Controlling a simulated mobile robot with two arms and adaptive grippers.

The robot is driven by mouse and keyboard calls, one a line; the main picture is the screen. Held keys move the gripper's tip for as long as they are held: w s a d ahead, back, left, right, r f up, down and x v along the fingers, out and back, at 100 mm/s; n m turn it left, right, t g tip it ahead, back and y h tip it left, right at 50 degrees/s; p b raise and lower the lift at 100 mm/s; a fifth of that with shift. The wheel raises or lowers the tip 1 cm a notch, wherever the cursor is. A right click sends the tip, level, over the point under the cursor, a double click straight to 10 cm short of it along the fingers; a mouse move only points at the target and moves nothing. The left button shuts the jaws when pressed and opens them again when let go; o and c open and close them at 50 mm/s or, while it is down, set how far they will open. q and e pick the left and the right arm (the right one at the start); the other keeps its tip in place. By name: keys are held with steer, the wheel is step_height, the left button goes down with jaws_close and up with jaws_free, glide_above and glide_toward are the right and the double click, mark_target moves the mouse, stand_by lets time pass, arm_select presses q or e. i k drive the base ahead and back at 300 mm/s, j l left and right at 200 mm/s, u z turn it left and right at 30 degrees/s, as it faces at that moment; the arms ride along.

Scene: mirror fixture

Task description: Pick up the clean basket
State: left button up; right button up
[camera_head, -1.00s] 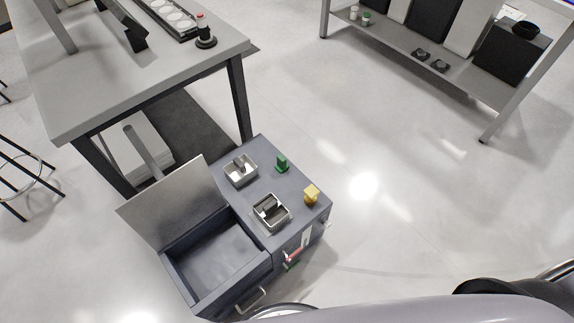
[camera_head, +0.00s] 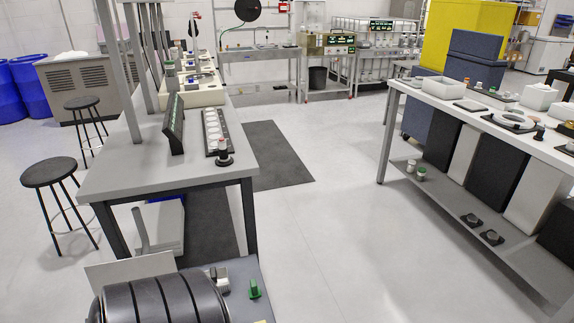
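A small metal basket (camera_head: 218,281) is partly visible on top of the dark grey cabinet (camera_head: 243,270) at the bottom left. I cannot tell whether it is clean. The second metal basket, seen on the cabinet earlier, is hidden or out of frame now. The cabinet's raised lid (camera_head: 115,270) shows only at its upper edge. A dark ribbed cylinder, probably part of my own arm, covers much of the cabinet. Neither of my grippers is in view.
A green block (camera_head: 254,290) stands beside the basket. A grey workbench (camera_head: 110,172) stands behind the cabinet, with black stools (camera_head: 50,172) to its left. A long shelf table (camera_head: 480,120) stands at right. The floor (camera_head: 320,230) between them is clear.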

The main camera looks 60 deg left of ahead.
mark_target(220, 276)
steer(key=i+l, duration=0.15)
steer(key=i, duration=0.25)
steer(key=i+l, duration=0.1)
steer(key=i, duration=0.25)
steer(key=i+l+u, duration=0.1)
steer(key=i, duration=0.3)
steer(key=i+u, duration=0.2)
steer(key=u, duration=0.25)
steer(key=i+u, duration=0.2)
steer(key=u, duration=0.2)
steer(key=i+u, duration=0.2)
steer(key=u, duration=0.25)
steer(key=i+l+u, duration=0.2)
steer(key=u, duration=0.2)
